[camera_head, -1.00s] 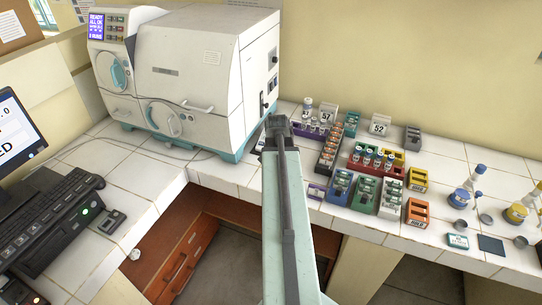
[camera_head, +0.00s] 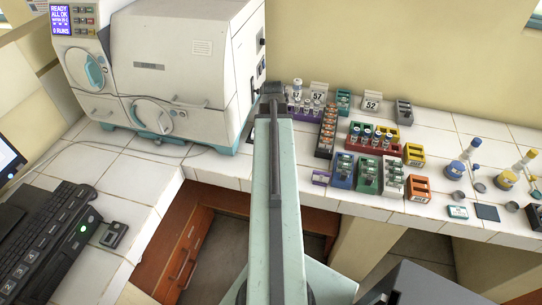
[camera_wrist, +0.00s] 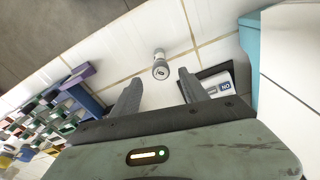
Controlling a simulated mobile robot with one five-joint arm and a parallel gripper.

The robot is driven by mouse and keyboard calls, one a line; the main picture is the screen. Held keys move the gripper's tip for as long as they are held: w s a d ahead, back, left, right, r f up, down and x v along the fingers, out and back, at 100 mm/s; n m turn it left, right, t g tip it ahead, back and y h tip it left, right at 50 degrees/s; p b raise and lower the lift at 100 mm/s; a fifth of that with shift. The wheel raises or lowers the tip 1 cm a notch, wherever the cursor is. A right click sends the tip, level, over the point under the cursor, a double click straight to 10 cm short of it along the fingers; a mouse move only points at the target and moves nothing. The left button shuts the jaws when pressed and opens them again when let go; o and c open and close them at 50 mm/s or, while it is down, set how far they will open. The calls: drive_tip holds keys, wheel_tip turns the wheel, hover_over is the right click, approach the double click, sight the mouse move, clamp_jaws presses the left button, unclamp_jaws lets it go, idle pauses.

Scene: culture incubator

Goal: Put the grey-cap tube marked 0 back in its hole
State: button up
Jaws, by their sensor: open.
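A small tube with a grey cap (camera_wrist: 160,71) is on the white tiled counter in the wrist view. Its cap faces the camera and bears a round mark that looks like a 0. My gripper (camera_wrist: 159,77) is open, with its two dark fingers on either side below the tube and no contact visible. In the head view, my gripper (camera_head: 272,90) is at the end of my arm, beside the incubator's right side; the tube cannot be made out there. I cannot tell which hole is the tube's own.
The white incubator (camera_head: 185,60) stands left of my gripper. Several coloured racks, among them a purple rack (camera_head: 292,108), a red rack (camera_head: 374,144) and a dark rack (camera_head: 327,130), crowd the counter to the right. A dark tray (camera_wrist: 218,80) lies near the right finger.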

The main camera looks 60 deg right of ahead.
drive_tip(key=f+b, duration=0.2)
drive_tip(key=shift+w+f, duration=0.2)
drive_tip(key=shift+f, duration=0.1)
drive_tip(key=shift+w, duration=0.1)
drive_tip(key=f+b, duration=0.5)
drive_tip(key=shift+d+f, duration=0.1)
drive_tip(key=shift+d, duration=0.2)
drive_tip(key=shift+r, duration=0.2)
clamp_jaws()
